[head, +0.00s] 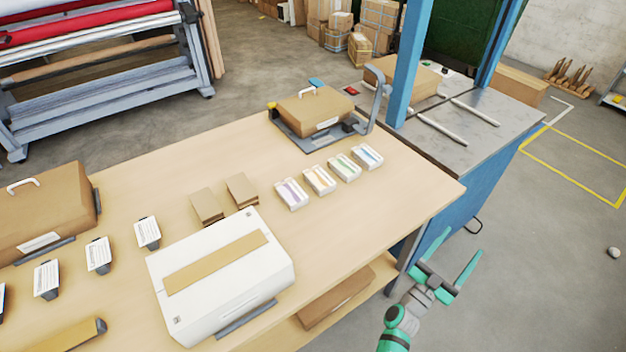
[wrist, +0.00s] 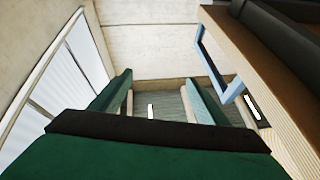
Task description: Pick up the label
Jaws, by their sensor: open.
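Several white cards with printed lines, which look like labels, stand on dark holders on the left of the table; one is the label card (head: 147,232) beside the white machine. Several small white trays (head: 318,180) with coloured strips, possibly labels too, stand in a row right of the table's middle. I cannot tell which one the task means. My gripper (head: 464,242) is open and empty, beyond the table's right end and apart from all of these. In the wrist view its open fingers (wrist: 158,82) have a small unclear white mark between them.
The wooden table (head: 400,190) carries a white machine with a tan strip (head: 255,285), two small brown blocks (head: 241,190) and a boxed device (head: 312,110). A blue-framed metal bench (head: 470,145) adjoins its far right.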

